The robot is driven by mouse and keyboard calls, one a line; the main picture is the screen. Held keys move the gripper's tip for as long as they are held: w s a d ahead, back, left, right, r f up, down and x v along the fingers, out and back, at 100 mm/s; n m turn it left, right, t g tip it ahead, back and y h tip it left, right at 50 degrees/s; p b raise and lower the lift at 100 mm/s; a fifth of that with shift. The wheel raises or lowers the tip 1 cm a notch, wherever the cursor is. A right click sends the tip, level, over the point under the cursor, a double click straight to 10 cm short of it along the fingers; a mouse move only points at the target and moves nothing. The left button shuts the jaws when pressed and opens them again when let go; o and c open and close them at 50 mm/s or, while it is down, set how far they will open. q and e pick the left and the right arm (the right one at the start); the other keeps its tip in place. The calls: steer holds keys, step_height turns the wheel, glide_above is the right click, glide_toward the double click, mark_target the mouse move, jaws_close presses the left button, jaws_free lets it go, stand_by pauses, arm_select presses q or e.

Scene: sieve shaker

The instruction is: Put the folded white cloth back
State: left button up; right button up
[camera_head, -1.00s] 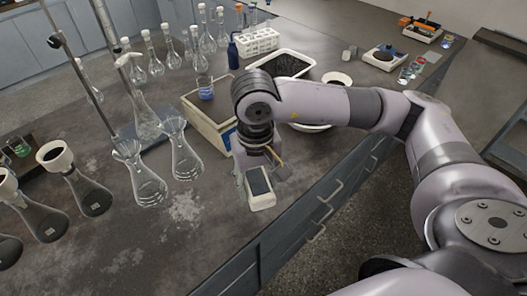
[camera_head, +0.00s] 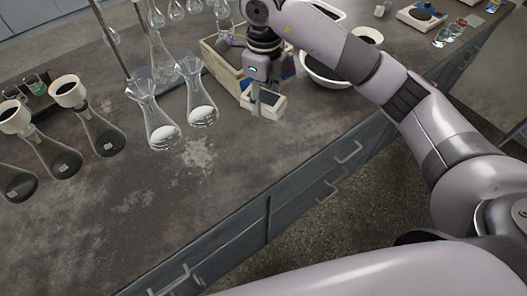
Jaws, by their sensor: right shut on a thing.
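My right gripper (camera_head: 263,88) comes in from the upper right and points down over the bench, near its front edge. It is shut on a small pale, block-like thing (camera_head: 268,112) with a dark upper face. I cannot tell for sure whether this is the folded white cloth, and the fingers partly hide it. I cannot tell whether it touches the bench. No other folded white cloth shows clearly. My left gripper is out of view.
A shallow tan box (camera_head: 222,70) stands just behind my right gripper, with a white bowl (camera_head: 328,76) to the right. Two clear flasks (camera_head: 163,134) stand left, and dark-filled flasks with funnels (camera_head: 103,136) further left. The bench's front middle (camera_head: 150,220) is clear.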

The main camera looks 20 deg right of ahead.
steer(key=p, duration=0.3)
glide_above(264, 153)
step_height(264, 153, down, 15)
steer(key=shift+a+r, duration=0.1)
steer(key=shift+r, duration=0.05)
step_height(264, 153, down, 4)
steer(key=shift+p, duration=0.3)
steer(key=shift+f, duration=0.5)
steer(key=shift+f, duration=0.25)
steer(key=o, duration=1.1)
steer(key=shift+r, duration=0.1)
